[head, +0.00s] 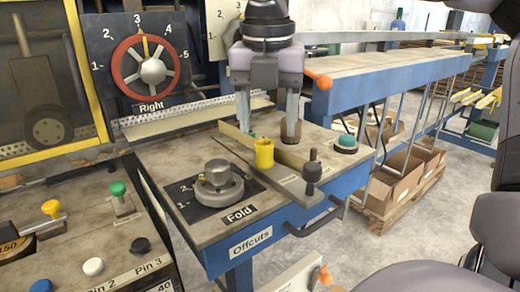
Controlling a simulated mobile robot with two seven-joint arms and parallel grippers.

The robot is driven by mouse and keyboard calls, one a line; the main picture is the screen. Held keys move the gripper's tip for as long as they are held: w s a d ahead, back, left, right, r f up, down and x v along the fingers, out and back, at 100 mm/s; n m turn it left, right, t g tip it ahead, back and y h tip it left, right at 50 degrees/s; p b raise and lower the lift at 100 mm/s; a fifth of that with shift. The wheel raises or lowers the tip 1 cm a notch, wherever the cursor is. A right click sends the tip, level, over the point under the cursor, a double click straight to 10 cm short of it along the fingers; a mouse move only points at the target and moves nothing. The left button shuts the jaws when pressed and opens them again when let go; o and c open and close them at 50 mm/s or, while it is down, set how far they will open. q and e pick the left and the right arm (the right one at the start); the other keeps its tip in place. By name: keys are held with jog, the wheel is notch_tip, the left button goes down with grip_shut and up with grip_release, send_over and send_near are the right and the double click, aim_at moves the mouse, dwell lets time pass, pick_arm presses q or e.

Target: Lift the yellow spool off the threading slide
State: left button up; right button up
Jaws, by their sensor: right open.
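The yellow spool (264,153) is a small yellow cylinder with a wider top. It stands upright on the threading slide (287,182), a flat grey metal strip on the worktable. My right gripper (267,132) points down from the top of the view. Its two fingers are spread wide and nothing is held between them. The fingertips appear behind and above the spool, one to each side of it; the exact gap in depth is hard to tell. My left gripper is not in view.
A dark upright handle (312,173) stands just right of the spool. The Fold dial (218,186) is on the left, a green button (346,143) at the right. An upright brass-coloured plate (236,137) runs behind the spool. A blue-sided bench (390,80) with an orange knob (323,82) lies beyond.

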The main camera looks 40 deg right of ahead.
aim_at(264, 144)
jog(key=f, duration=0.5)
jog(key=shift+w+p, duration=0.25)
jog(key=shift+p, duration=0.05)
jog(key=c, duration=1.1)
jog(key=shift+r, duration=0.1)
notch_tip(264, 144, up, 20)
jog(key=p, duration=0.2)
